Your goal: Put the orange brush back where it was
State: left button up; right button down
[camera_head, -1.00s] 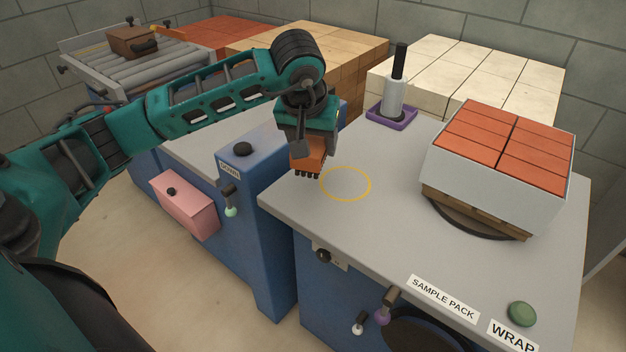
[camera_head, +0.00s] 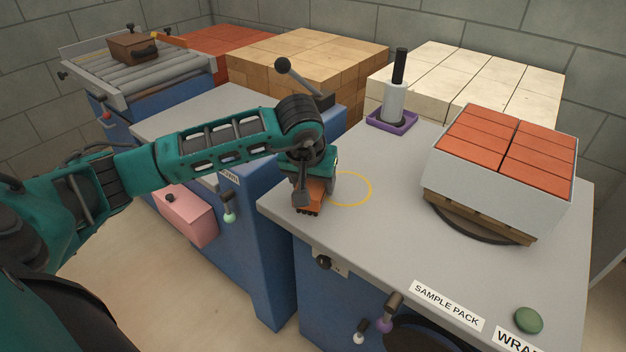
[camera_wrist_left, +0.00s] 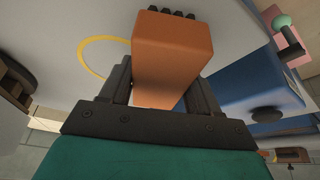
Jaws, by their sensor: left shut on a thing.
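The orange brush (camera_head: 309,197) has an orange block body and dark bristles. My left gripper (camera_head: 307,186) is shut on it, at the left corner of the grey wrap table (camera_head: 400,215). In the left wrist view the brush (camera_wrist_left: 172,60) sits between the two dark fingers of the left gripper (camera_wrist_left: 160,88), with its bristles at the far end. A yellow ring (camera_head: 370,188) is marked on the table just right of the brush; the gripper hides part of its left side. I cannot tell whether the bristles touch the table. My right gripper is not in view.
A brick pack (camera_head: 500,170) stands on a round turntable at the right. A stretch-film roll (camera_head: 396,100) stands in a purple tray (camera_head: 392,121) at the back. A lever (camera_head: 300,78) rises behind my arm. A green button (camera_head: 528,320) is at the front right.

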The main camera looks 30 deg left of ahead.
pick_arm(q)
jog(key=o, duration=1.1)
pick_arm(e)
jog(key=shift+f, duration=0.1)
pick_arm(q)
jog(key=shift+s+r+p, duration=0.1)
jog(key=shift+r+p, duration=0.2)
jog(key=shift+r, duration=0.2)
jog(key=p+v, duration=0.1)
jog(key=v, duration=1)
jog(key=shift+p, duration=0.3)
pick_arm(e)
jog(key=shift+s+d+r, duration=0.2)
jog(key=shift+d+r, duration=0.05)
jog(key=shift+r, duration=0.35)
pick_arm(q)
jog(key=shift+s+d, duration=0.1)
jog(key=shift+s, duration=0.05)
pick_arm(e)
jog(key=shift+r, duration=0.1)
